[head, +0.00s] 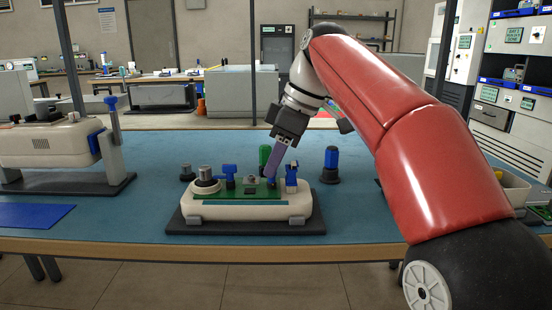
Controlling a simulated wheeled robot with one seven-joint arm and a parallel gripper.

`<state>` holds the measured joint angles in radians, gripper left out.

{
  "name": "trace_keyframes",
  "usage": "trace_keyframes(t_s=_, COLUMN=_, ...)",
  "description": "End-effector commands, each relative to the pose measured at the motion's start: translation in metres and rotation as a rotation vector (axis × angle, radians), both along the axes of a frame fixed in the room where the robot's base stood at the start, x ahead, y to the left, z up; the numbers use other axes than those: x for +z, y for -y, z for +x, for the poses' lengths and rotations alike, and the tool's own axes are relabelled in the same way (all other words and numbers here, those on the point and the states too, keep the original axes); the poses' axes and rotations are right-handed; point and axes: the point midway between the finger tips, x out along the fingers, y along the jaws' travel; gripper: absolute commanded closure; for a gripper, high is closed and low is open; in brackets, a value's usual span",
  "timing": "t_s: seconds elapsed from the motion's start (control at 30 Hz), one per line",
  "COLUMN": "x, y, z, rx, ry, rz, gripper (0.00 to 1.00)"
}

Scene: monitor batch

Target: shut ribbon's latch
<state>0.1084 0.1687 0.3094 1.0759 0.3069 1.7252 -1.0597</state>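My gripper (285,143) is above the opened monitor unit (225,211), pointing down and slightly left. A grey-purple strip (277,163) runs from between or just below its fingers to the green circuit board (238,190). I cannot tell whether it is the ribbon or whether the fingers hold it. Its lower end meets a small blue part (271,183) on the board, perhaps the latch; its position is too small to read. Another blue piece (291,175) stands upright at the board's right, and a blue T-shaped piece (229,172) stands left of the middle.
The unit sits on a dark mat (190,229) on the blue-topped table (140,225). A beige device (50,145) is at left, beside a blue sheet (34,215). My red arm covers the table's right side.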

Motion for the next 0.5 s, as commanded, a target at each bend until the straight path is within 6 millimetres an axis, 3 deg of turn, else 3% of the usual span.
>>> trace_keyframes(t_s=0.07, x=0.0, y=0.0001, z=0.0, rx=0.0, ry=0.0, rz=0.0, gripper=0.97)
trace_keyframes(t_s=0.5, x=0.0007, y=-0.0002, z=-0.0014, rx=-0.1, ry=-0.001, rz=-0.002, gripper=0.97)
